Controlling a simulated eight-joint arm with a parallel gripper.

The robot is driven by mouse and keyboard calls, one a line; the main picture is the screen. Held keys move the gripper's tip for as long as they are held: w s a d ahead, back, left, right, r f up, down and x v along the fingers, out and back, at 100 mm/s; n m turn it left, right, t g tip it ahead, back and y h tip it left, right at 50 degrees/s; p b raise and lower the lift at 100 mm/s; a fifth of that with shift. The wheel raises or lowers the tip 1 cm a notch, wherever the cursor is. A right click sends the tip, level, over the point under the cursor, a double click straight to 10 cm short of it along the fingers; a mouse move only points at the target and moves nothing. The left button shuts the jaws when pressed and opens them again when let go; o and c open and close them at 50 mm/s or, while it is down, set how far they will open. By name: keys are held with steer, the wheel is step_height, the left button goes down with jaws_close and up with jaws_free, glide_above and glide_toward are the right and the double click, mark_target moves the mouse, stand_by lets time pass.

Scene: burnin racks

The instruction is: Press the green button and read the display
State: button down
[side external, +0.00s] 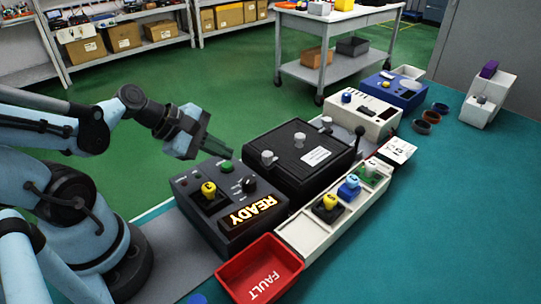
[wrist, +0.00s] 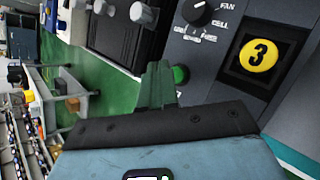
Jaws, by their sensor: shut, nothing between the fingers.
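The green button (side external: 227,167) is on top of the dark control box (side external: 185,186), near its back edge. The display (side external: 250,217) on the box's near right part is lit and reads "READY". My gripper (side external: 229,152) is shut and empty, with its tips just above and behind the green button in the side view. In the wrist view, the shut fingers (wrist: 158,82) are beside the green button (wrist: 181,74) and partly in front of it. Whether they touch it cannot be told.
The box also carries a black dial (side external: 248,185) and a yellow cap marked 3 (side external: 208,188). A large black box (side external: 285,170) stands beside it. A red FAULT tray (side external: 275,250) and a white rack (side external: 300,235) with coloured caps are close by. Teal table is free at right.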

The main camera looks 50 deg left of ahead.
mark_target(222, 166)
steer(key=shift+f, duration=0.15)
stand_by(0.3)
steer(key=shift+f, duration=0.3)
steer(key=shift+f, duration=0.4)
stand_by(0.8)
steer(key=shift+r, duration=0.85)
steer(key=shift+r, duration=2.5)
